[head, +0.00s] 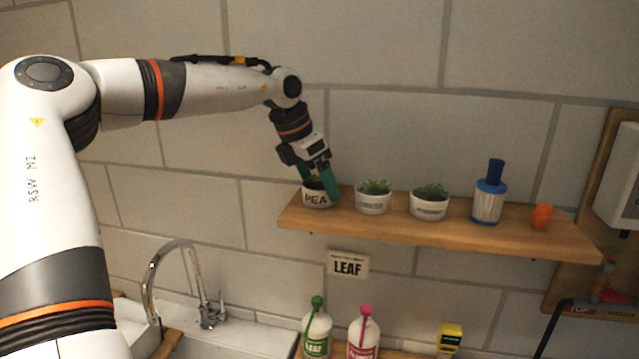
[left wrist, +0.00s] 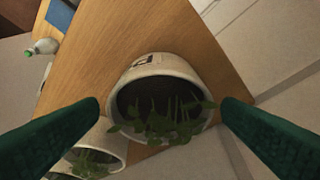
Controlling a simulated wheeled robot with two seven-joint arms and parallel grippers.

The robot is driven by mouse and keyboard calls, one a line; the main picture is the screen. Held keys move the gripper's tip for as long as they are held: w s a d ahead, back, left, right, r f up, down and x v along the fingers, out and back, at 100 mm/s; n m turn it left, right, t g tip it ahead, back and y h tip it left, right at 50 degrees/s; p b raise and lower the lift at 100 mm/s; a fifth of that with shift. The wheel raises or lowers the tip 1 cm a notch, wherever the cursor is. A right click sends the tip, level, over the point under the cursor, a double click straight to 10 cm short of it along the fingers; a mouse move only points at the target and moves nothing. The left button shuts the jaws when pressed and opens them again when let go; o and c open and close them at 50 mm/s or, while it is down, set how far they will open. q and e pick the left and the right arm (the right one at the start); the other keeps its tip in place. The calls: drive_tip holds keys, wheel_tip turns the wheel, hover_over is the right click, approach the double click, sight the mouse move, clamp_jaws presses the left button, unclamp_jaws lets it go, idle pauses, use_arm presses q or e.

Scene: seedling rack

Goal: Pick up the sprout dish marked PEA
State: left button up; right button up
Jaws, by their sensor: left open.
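The sprout dish marked PEA (head: 316,199) is a small white pot with dark lettering, at the left end of the wooden wall shelf. My left gripper (head: 320,187) reaches down over it, its green fingers on either side of the pot. In the left wrist view the dish (left wrist: 157,78) stands between the two open fingertips (left wrist: 160,108), with visible gaps on both sides. Green sprouts and dark soil show in its mouth there. My right gripper is not in view.
The wooden shelf (head: 450,232) also holds two more sprout dishes (head: 373,203) (head: 429,207), a blue-topped container (head: 488,195) and an orange cup (head: 541,216). A second dish (left wrist: 98,150) is close beside the left finger. Below are a faucet (head: 190,280) and two bottles (head: 317,335) (head: 362,338).

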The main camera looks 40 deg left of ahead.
use_arm(q)
drive_tip(key=shift+x, duration=0.9)
drive_tip(key=shift+r, duration=0.1)
drive_tip(key=c, duration=1.1)
